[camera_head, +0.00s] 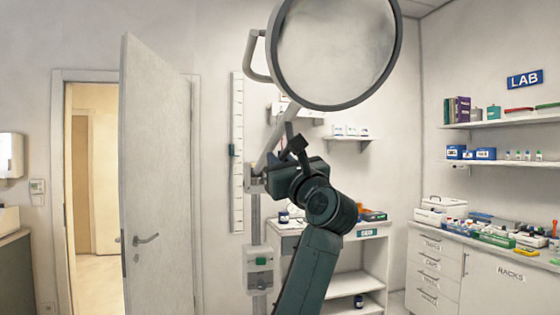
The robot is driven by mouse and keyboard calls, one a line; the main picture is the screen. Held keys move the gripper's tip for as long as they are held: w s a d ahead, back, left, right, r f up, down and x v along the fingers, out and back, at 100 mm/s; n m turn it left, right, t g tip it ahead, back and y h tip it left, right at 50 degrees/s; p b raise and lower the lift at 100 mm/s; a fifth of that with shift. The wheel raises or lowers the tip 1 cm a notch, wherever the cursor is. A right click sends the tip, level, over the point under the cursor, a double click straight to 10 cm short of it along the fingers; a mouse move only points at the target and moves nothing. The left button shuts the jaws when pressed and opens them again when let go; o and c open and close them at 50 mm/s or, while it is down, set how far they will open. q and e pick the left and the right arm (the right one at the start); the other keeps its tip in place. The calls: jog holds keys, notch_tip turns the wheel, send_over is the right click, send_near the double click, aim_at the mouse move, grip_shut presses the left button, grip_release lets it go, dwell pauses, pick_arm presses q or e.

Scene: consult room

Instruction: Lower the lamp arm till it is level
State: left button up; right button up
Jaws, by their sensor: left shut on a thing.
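The lamp has a large round grey-rimmed head (335,50) at the top of the view, with a pale bent handle (254,58) on its left side. Its pale arm (267,154) slopes steeply up to the right from a joint on an upright pole (255,215), so it is tilted, not level. My left gripper (291,138) is at the lamp arm, below the head, and is shut on it. My dark wrist hides part of the arm and the exact contact. My right gripper is not in view.
A half-open door (160,180) stands at the left. A white shelf cart (345,285) stands behind my arm. A counter (480,268) with lab items and wall shelves (510,122) are at the right. The floor is mostly out of view.

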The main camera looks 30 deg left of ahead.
pick_arm(q)
grip_shut()
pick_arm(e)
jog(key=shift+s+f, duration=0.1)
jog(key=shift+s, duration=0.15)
